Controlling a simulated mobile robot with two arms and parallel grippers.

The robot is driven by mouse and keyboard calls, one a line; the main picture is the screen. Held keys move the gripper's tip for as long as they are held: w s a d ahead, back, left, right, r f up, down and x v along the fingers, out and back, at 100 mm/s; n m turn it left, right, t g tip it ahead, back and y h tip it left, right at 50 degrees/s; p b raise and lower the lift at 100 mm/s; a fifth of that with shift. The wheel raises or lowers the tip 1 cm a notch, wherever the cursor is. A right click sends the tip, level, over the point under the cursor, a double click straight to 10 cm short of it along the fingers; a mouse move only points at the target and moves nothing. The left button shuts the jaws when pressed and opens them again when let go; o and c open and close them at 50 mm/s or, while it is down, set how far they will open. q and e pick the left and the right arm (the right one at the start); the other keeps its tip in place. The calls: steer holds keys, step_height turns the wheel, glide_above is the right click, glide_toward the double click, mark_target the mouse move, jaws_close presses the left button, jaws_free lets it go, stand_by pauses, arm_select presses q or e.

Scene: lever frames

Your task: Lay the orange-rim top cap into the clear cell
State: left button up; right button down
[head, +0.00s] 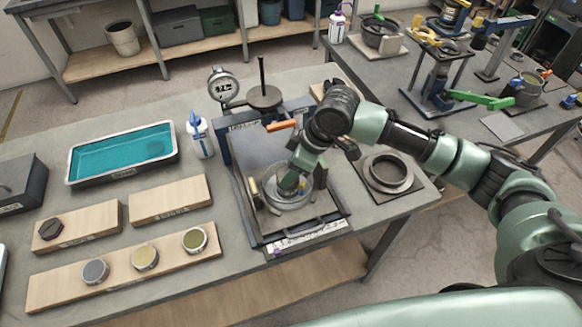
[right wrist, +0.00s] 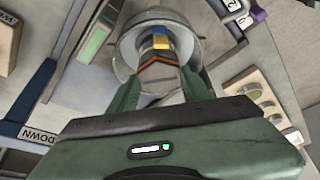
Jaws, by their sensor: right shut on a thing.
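The clear cell (head: 272,200) is a round see-through ring inside the dark lever frame (head: 250,220); its wall also shows in the right wrist view (right wrist: 128,48). My right gripper (head: 289,182) reaches down over the cell from above. In the right wrist view its two green fingers (right wrist: 160,82) are shut on a grey piece with an orange edge, which I take as the orange-rim top cap (right wrist: 157,57). A blue and yellow part (right wrist: 160,42) shows just beyond it. Whether the cap touches anything in the cell is hidden. My left gripper is out of view.
A dial gauge (head: 223,84), a round weight plate (head: 264,98) and an orange handle (head: 283,126) stand at the frame's back. A grey ring (head: 388,170) sits to its right.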

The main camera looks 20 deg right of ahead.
steer(key=c, duration=0.6)
jaws_free()
steer(key=b+v, duration=0.1)
steer(key=v, duration=0.7)
steer(key=shift+a, duration=0.1)
